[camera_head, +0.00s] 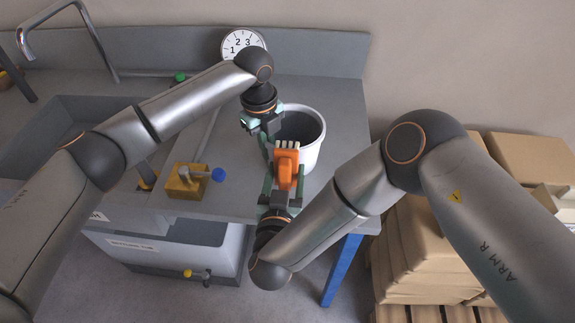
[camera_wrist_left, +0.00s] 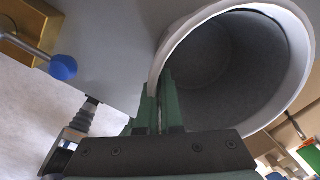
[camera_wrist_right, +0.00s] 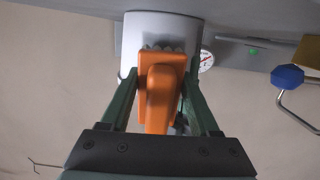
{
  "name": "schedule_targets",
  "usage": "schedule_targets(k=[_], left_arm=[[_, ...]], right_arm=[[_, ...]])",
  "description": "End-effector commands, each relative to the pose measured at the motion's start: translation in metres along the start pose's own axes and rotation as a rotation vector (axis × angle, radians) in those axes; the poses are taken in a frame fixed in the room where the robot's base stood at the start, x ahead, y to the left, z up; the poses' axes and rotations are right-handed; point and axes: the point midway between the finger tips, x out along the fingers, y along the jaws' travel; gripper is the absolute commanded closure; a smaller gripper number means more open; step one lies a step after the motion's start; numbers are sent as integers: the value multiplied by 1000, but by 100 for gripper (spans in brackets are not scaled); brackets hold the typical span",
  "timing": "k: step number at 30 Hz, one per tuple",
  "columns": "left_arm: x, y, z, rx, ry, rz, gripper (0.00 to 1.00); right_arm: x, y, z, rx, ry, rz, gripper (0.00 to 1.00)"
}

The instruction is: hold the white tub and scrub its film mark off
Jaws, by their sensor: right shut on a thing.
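The white tub (camera_head: 311,155) stands upright on the grey bench near its right end, with its dark inside facing up. My left gripper (camera_head: 266,133) is at its left rim. In the left wrist view its fingers (camera_wrist_left: 160,108) are shut on the tub's wall (camera_wrist_left: 296,38), one inside and one outside. My right gripper (camera_head: 282,178) is shut on an orange brush (camera_head: 285,165) in front of the tub. In the right wrist view the brush (camera_wrist_right: 158,90) has its pale bristles at the tub's side (camera_wrist_right: 140,30); contact is unclear. I cannot see the film mark.
A yellow block with a blue-knobbed lever (camera_head: 186,181) sits left of the tub. A round dial (camera_head: 243,44) is behind it. A sink (camera_head: 75,130) lies at the left. Stacked cardboard boxes (camera_head: 410,250) stand beyond the bench's right end.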

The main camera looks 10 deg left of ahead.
Motion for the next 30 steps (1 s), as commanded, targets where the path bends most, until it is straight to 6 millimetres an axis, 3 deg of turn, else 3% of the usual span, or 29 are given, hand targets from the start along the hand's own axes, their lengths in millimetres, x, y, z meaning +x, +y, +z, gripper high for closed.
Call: schedule_targets(k=[10,21,30], left_arm=[[0,0,0,0,0,-1,100],[0,0,0,0,0,-1,100],[0,0,0,-1,0,0,100]], right_arm=[[0,0,-2,0,1,0,100],[-2,0,-25,0,1,0,100],[-2,0,-28,1,4,-1,100]])
